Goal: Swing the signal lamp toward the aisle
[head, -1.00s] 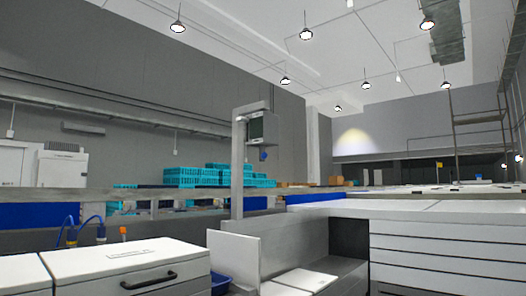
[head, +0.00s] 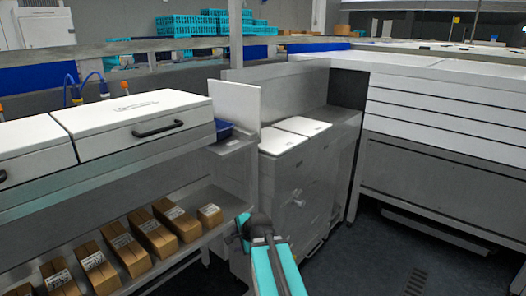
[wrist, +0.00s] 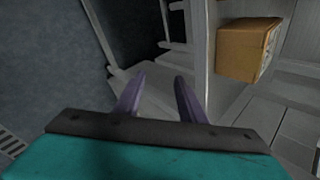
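I cannot make out a signal lamp for certain in either current view. A grey upright post (head: 236,38) rises behind the counter in the head view, and its top is out of the frame. A small orange-topped fitting (head: 104,90) stands beside blue hoses behind the white lids; I cannot tell what it is. My gripper (head: 254,222) is low in front of the steel cabinet, well below the post. In the wrist view my gripper (wrist: 157,98) has its two dark fingers apart with nothing held between them.
Several cardboard boxes (head: 153,235) sit on the low shelf at left. A white-lidded unit with a black handle (head: 158,129) is above them. A steel cabinet (head: 300,185) and a white drawer stack (head: 440,107) stand beyond.

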